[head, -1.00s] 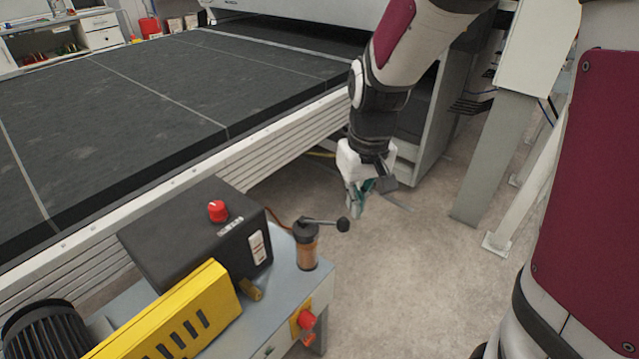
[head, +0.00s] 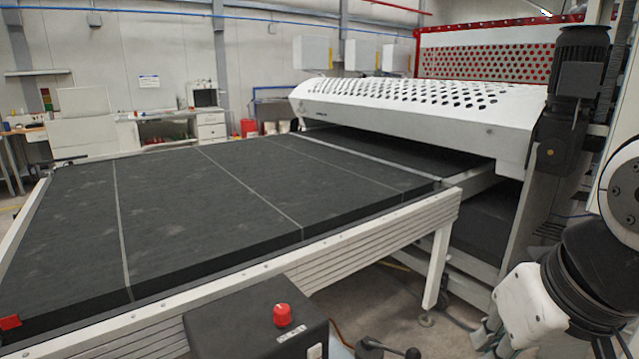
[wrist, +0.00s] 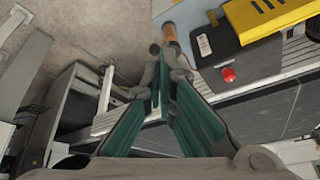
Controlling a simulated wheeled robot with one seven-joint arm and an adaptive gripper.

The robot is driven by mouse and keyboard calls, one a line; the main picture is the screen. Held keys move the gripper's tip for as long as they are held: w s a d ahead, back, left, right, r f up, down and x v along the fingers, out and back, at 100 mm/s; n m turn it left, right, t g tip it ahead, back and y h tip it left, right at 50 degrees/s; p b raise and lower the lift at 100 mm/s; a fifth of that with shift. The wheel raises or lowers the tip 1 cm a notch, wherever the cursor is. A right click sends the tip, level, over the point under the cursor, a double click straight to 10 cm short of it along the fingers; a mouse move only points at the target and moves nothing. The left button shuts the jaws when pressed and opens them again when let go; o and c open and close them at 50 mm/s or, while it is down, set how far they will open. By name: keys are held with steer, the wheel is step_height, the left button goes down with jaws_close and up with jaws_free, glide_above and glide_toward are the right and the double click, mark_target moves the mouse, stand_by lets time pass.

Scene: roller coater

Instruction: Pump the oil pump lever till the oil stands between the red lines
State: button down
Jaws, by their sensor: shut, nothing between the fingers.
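The oil pump lever (head: 386,350) shows at the bottom edge of the head view, with its dark ball knob (head: 412,353). Most of the pump body is cut off below. In the wrist view the brownish pump cylinder (wrist: 169,34) is beyond the fingertips, with a dark knob (wrist: 154,48) at its left. My gripper (wrist: 167,74) has teal fingers, shut with nothing held. In the head view my gripper (head: 482,340) is at the lower right, to the right of the knob and apart from it. The oil level and the red lines cannot be made out.
A black box with a red knob (head: 282,316) stands left of the pump. It also shows in the wrist view, beside a yellow guard (wrist: 262,17). The black conveyor bed (head: 215,205) with its white frame lies behind. Floor shows right of the pump.

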steer(key=shift+s+d+r+t+h, duration=0.1)
steer(key=shift+s+r+t+h, duration=0.1)
steer(key=shift+s, duration=0.35)
steer(key=shift+s+d+r+t+h, duration=0.1)
steer(key=shift+s+r, duration=0.05)
steer(key=shift+s, duration=0.4)
steer(key=w+a+f+n+g, duration=0.2)
steer(key=w+f, duration=0.1)
steer(key=w, duration=0.6)
steer(key=w+a+f+n+g+h, duration=0.1)
steer(key=w+a+f+n+g, duration=0.1)
steer(key=w, duration=0.7)
steer(key=w+a+f+n+g+h+b, duration=0.1)
steer(key=w+a+f+n+g, duration=0.1)
steer(key=w+f, duration=0.4)
steer(key=w+a+n, duration=0.1)
steer(key=w+n, duration=0.1)
steer(key=w, duration=0.1)
steer(key=shift+w+a, duration=0.3)
steer(key=shift+w, duration=0.05)
